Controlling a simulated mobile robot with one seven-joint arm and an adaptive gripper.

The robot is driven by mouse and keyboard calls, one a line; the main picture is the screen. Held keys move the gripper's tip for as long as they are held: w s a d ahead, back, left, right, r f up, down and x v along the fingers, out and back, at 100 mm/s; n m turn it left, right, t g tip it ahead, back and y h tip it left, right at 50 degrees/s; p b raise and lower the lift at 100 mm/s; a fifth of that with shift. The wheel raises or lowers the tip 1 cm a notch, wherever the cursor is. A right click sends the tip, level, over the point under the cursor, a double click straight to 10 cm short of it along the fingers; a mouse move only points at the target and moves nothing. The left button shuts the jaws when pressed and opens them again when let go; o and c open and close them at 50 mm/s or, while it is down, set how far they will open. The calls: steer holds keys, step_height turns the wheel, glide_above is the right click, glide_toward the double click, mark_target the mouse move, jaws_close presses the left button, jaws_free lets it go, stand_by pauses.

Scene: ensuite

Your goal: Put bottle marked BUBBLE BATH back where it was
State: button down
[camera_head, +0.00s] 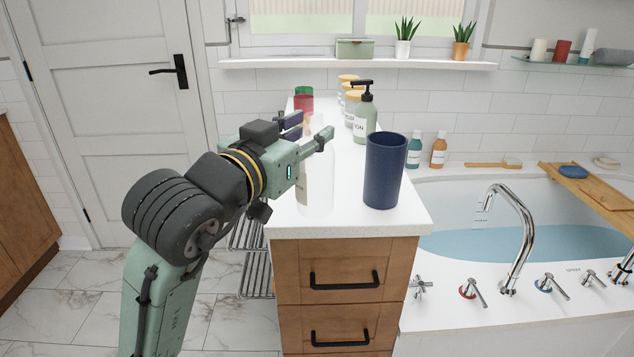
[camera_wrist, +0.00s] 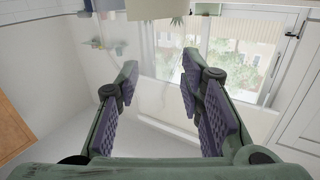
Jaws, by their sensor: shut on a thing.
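My gripper (camera_head: 311,131) is over the front left of the white counter, shut around the upper part of a clear, whitish bottle (camera_head: 317,185). The bottle looks upright, with a pale label at its left side that I cannot read. Its base is close to the counter top; I cannot tell if it touches. In the wrist view my fingers (camera_wrist: 160,75) stand apart with a faint see-through shape between them. No BUBBLE BATH lettering is readable. A teal bottle (camera_head: 414,150) and an orange bottle (camera_head: 438,151) stand on the bath ledge.
A dark blue cup (camera_head: 384,172) stands right of the held bottle. The bath (camera_head: 500,215) with taps is to the right. The counter's front right corner is clear.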

steer(key=w+f+p, duration=0.2)
steer(key=w, duration=0.5)
steer(key=w+f+p, duration=0.2)
steer(key=w, duration=0.5)
steer(key=shift+w+a+f+h+p, duration=0.25)
steer(key=shift+w+f+h+p, duration=0.05)
steer(key=shift+w+f+p, duration=0.1)
steer(key=shift+f+b, duration=0.2)
steer(key=shift+b, duration=0.1)
steer(key=c, duration=1.1)
jaws_free()
